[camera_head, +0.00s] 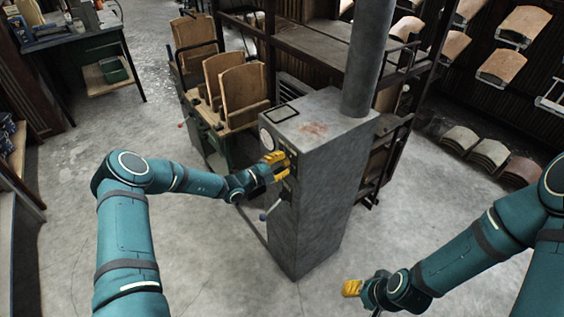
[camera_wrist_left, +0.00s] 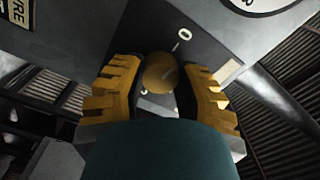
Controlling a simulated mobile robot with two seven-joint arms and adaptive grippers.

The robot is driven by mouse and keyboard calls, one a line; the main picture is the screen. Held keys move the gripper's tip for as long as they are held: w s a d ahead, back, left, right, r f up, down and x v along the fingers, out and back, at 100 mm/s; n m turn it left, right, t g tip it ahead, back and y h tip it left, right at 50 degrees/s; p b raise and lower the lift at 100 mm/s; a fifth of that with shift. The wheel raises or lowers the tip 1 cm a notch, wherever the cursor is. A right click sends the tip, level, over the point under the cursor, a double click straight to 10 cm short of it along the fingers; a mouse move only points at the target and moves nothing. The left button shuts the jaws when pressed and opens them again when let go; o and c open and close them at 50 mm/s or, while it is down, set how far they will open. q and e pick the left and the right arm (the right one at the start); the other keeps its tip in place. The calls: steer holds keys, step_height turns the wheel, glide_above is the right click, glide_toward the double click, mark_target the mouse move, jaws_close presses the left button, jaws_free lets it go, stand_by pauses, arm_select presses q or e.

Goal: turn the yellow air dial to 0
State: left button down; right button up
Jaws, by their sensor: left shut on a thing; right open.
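The yellow air dial (camera_wrist_left: 160,73) is a round, dull yellow knob on a dark plate in the left wrist view. A white 0 mark (camera_wrist_left: 184,34) shows on the plate above and to the right of the dial. My left gripper (camera_wrist_left: 165,85) has its yellow fingers on both sides of the dial and is shut on it. In the head view my left gripper (camera_head: 279,166) is at the front face of the grey cabinet (camera_head: 325,190), and the dial is hidden there. My right gripper (camera_head: 352,288) is open and empty at the bottom, away from the cabinet.
A round gauge (camera_head: 267,139) and a lever with a blue-grey knob (camera_head: 264,216) are on the cabinet close to my left gripper. A thick pipe (camera_head: 369,55) rises from the cabinet top. Wooden chair parts (camera_head: 238,88) stand behind it. The concrete floor in front is clear.

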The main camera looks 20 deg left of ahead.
arm_select(q)
steer(key=shift+d+n, duration=0.1)
steer(key=shift+n, duration=0.4)
steer(key=c, duration=0.6)
jaws_free()
steer(key=shift+o, duration=0.2)
steer(key=shift+s+a, duration=0.2)
steer(key=shift+a, duration=0.1)
steer(key=v, duration=1.1)
steer(key=shift+s, duration=0.2)
